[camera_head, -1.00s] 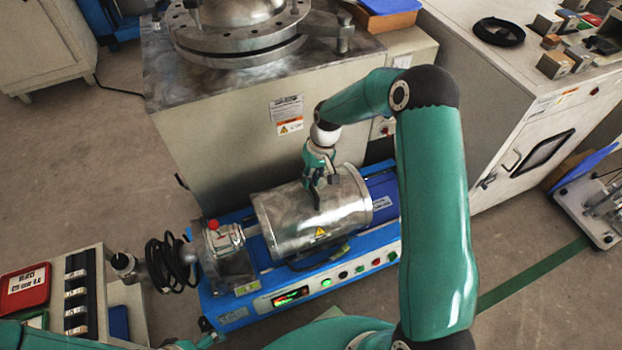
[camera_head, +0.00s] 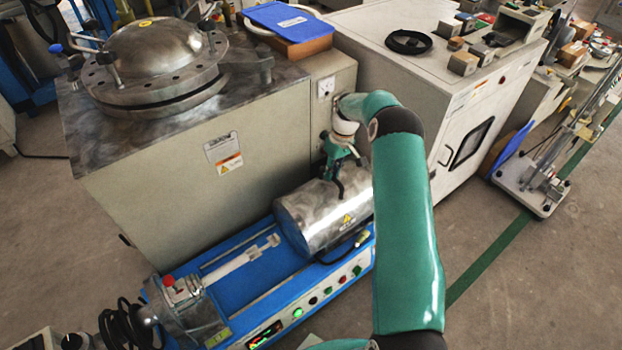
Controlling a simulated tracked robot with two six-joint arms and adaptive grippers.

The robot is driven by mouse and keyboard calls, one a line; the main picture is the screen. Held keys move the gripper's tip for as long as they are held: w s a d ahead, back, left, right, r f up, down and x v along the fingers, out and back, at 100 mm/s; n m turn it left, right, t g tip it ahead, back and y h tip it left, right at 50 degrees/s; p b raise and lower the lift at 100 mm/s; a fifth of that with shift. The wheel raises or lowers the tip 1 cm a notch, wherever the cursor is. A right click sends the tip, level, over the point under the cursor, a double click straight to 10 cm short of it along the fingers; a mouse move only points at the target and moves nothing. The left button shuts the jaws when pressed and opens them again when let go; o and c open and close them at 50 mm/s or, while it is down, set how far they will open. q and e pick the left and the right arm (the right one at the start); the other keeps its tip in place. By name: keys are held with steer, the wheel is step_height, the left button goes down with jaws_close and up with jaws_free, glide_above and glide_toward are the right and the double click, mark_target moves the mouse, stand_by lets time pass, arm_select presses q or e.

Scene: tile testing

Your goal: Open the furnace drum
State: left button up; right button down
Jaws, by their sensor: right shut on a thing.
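The furnace drum (camera_head: 318,220) is a shiny metal cylinder with a yellow warning label, lying on a blue machine base (camera_head: 250,290). It stands apart from the left end unit (camera_head: 185,305), which has a red knob. A white rod (camera_head: 240,262) lies bare in the gap, pointing towards the drum. My right gripper (camera_head: 337,188) reaches down onto the drum's top from behind. It is shut on a part of the drum there; the fingers hide what exactly they grip. My left gripper does not show.
A large metal-topped cabinet with a domed vessel (camera_head: 160,55) stands behind the drum. A white cabinet (camera_head: 440,95) with small blocks on top is at the right. My right arm covers the drum's right side. Black cable (camera_head: 125,325) lies at lower left.

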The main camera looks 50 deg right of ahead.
steer(key=shift+d, duration=0.4)
steer(key=c, duration=1.1)
jaws_free()
steer(key=shift+c, duration=0.2)
step_height(320, 180, up, 12)
steer(key=d, duration=0.2)
steer(key=shift+s+f, duration=0.15)
steer(key=shift+s, duration=0.15)
steer(key=shift+w, duration=0.1)
